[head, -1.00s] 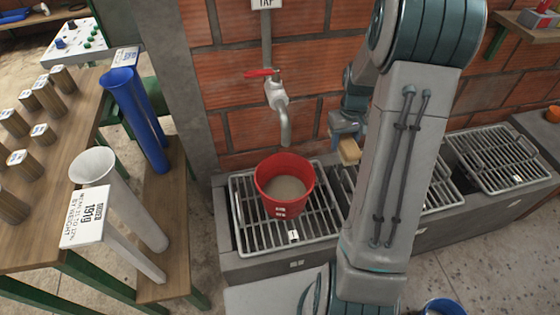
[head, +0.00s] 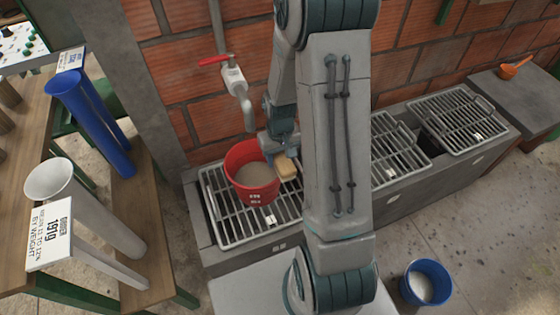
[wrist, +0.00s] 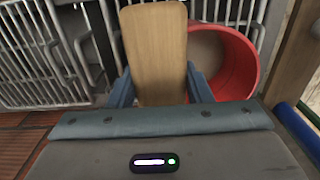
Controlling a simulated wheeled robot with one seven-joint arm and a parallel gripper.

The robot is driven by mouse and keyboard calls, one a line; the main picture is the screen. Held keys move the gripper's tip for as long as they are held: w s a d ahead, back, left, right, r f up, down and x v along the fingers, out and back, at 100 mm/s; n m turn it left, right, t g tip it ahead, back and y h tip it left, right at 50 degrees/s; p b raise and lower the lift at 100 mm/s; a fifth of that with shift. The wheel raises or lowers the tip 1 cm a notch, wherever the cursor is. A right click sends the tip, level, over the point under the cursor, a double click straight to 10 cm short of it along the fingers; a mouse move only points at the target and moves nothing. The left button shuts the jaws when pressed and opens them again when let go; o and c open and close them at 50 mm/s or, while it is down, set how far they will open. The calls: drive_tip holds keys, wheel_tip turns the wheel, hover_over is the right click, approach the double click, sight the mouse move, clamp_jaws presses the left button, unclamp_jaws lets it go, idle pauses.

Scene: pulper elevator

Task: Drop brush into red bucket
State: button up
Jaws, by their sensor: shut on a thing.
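The red bucket (head: 262,196) stands upright on the left metal grate under the tap, with greyish contents inside. It also shows in the wrist view (wrist: 241,68), partly hidden behind the brush. The brush (wrist: 153,45) shows as a tan wooden block held between the two blue-grey fingers of my gripper (wrist: 160,90). In the head view the brush (head: 286,167) is beside the bucket's right rim, and my gripper (head: 279,148) is just above and left of it. I cannot tell whether brush and bucket touch. No bristles are visible.
The tap (head: 238,90) hangs over the bucket's back left. A blue bucket (head: 427,283) stands on the floor at right. An orange scoop (head: 515,68) lies on the ledge at far right. The white funnel tube (head: 85,205) and blue tube (head: 95,120) lean at left.

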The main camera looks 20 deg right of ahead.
wheel_tip(320, 180, down, 2)
drive_tip(key=shift+f, duration=0.25)
drive_tip(key=shift+f+b, duration=0.6)
drive_tip(key=shift+b, duration=0.1)
drive_tip(key=o, duration=1)
drive_tip(key=shift+c, duration=0.2)
drive_tip(key=shift+r, duration=0.15)
